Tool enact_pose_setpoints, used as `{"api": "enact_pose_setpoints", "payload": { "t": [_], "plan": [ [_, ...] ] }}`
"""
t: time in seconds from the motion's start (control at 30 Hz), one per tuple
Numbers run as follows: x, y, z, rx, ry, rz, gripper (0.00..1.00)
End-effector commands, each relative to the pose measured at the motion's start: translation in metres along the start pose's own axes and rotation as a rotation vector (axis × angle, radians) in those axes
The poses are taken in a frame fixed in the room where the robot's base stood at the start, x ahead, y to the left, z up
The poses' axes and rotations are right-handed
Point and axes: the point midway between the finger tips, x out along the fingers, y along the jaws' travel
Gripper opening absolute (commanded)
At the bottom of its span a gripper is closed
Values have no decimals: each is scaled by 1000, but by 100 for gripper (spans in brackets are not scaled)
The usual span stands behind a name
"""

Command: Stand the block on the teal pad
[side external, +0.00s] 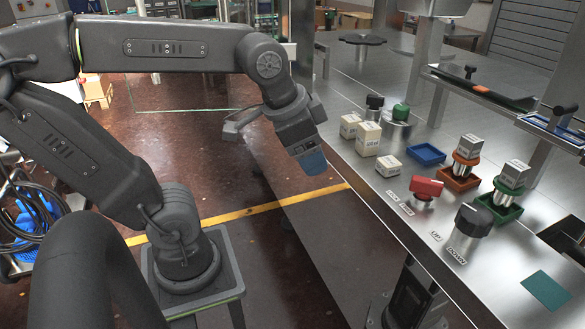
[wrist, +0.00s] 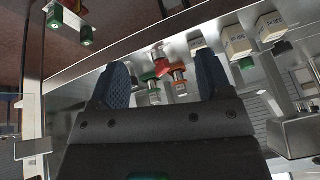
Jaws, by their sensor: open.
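The teal pad (side external: 548,290) lies flat and bare at the near right of the steel table in the side view. I cannot tell which block is meant. Three cream blocks with printed labels stand at the table's left: one at the back (side external: 350,125), a taller one (side external: 368,139) and a small one (side external: 388,166). Two grey blocks (side external: 468,146) (side external: 515,173) sit on cylinders in coloured trays. My gripper (side external: 313,163) hangs off the table's left edge, apart from all blocks. In the wrist view its blue fingers (wrist: 163,65) are spread, with nothing held.
A blue tray (side external: 426,154) is empty. An orange tray (side external: 459,178) and a green tray (side external: 498,208) hold the cylinders. A red knob (side external: 426,187) and a black knob (side external: 471,220) stand up from the tabletop, between the cream blocks and the pad.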

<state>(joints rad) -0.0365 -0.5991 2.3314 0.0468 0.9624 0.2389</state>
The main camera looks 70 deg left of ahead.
Motion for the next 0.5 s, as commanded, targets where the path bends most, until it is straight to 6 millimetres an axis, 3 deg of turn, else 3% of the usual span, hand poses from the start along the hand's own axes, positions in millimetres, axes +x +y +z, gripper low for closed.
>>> {"api": "enact_pose_setpoints", "payload": {
  "t": [0.1,0.2,0.5],
  "plan": [
    [4,18,26,-147,39,31,72],
    [7,24,36,-215,52,46,77],
    [8,26,39,-236,52,50,77]
  ]
}}
